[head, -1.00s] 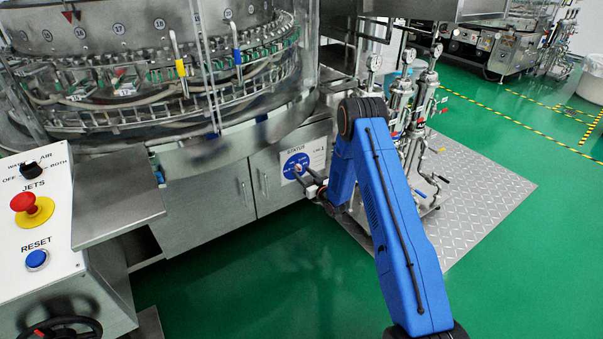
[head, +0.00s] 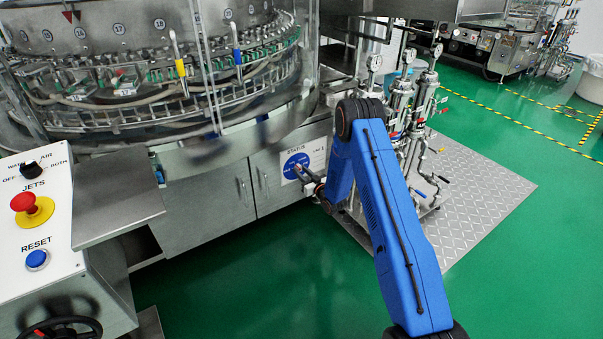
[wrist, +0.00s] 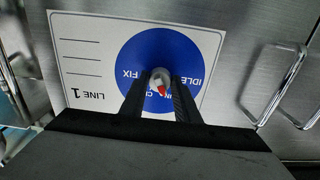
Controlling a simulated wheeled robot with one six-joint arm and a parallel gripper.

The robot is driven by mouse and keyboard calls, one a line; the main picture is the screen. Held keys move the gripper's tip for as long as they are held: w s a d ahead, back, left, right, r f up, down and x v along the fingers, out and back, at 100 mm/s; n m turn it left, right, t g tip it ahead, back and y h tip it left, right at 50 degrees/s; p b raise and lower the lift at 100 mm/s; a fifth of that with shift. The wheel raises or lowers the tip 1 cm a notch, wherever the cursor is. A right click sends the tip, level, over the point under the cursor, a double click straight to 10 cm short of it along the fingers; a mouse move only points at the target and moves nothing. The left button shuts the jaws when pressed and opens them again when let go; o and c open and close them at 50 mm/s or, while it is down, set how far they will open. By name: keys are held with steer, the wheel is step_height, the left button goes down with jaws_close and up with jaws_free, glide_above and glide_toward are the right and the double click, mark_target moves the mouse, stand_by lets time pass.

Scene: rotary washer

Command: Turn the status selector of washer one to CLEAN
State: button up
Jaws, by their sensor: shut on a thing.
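The status selector (wrist: 159,80) is a small pale knob with a red pointer mark, at the middle of a round blue dial (wrist: 133,52) on a white status plate (wrist: 83,82). In the wrist view the plate appears upside down, with IDLE, FIX and partly hidden lettering on the dial. The red mark points toward the bottom of the wrist view, over the lettering there. My gripper (wrist: 160,84) is shut on the knob, one dark finger on each side. In the head view the dial (head: 294,163) shows on the washer cabinet, with my gripper (head: 303,172) against it.
Metal door handles (wrist: 274,90) stand out beside the plate in the wrist view. The washer's glass-walled carousel (head: 150,70) is above the cabinet. A control panel with an emergency stop (head: 32,205) is at left. Pipework (head: 410,110) stands right of my arm. Green floor is open in front.

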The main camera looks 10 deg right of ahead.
steer(key=m, duration=1.1)
stand_by(0.3)
steer(key=shift+r+m, duration=0.1)
steer(key=shift+m, duration=0.2)
steer(key=o, duration=1)
steer(key=shift+o, duration=0.2)
steer(key=v, duration=1.7)
steer(key=shift+s, duration=0.2)
